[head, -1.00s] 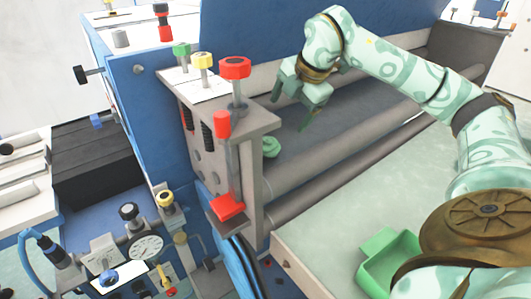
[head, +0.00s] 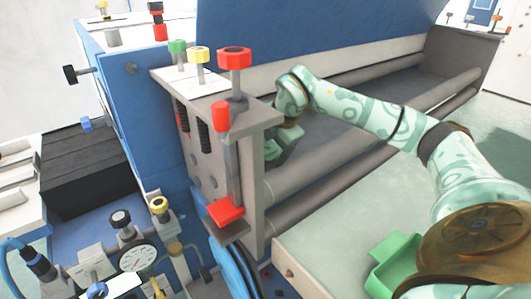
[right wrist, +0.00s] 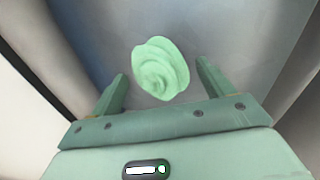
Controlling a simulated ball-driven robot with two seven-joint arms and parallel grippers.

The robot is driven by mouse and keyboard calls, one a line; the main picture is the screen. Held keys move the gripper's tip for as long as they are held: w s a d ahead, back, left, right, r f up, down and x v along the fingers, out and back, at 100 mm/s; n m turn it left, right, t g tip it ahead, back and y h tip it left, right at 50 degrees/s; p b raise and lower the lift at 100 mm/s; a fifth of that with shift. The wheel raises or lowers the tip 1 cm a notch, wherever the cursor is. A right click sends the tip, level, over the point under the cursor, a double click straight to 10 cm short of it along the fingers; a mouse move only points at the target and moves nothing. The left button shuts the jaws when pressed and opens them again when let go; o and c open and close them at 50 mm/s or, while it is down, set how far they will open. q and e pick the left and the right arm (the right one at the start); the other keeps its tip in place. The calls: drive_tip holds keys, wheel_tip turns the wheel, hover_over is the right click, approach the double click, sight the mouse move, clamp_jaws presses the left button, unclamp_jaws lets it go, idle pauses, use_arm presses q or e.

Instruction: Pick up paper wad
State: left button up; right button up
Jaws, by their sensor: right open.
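The paper wad is a crumpled light green lump (right wrist: 160,69) in the right wrist view, resting on a grey surface inside the machine. My right gripper (right wrist: 161,85) is open, with one finger on each side of the near part of the wad. The wad lies between and a little beyond the fingertips, and I cannot tell if they touch it. In the head view my right gripper (head: 278,153) reaches down behind the grey end bracket. The wad is hidden there. My left gripper is not in view.
The grey bracket (head: 250,122) with red, yellow and green knobs stands just left of my right gripper. Grey rollers (head: 330,165) run along the machine's front. A green tray (head: 393,262) sits on the pale table (head: 330,235). A blue panel (head: 300,35) rises behind.

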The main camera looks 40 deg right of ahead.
drive_tip(key=shift+r, duration=0.1)
drive_tip(key=c, duration=1.1)
drive_tip(key=shift+o, duration=0.2)
drive_tip(key=shift+r, duration=0.1)
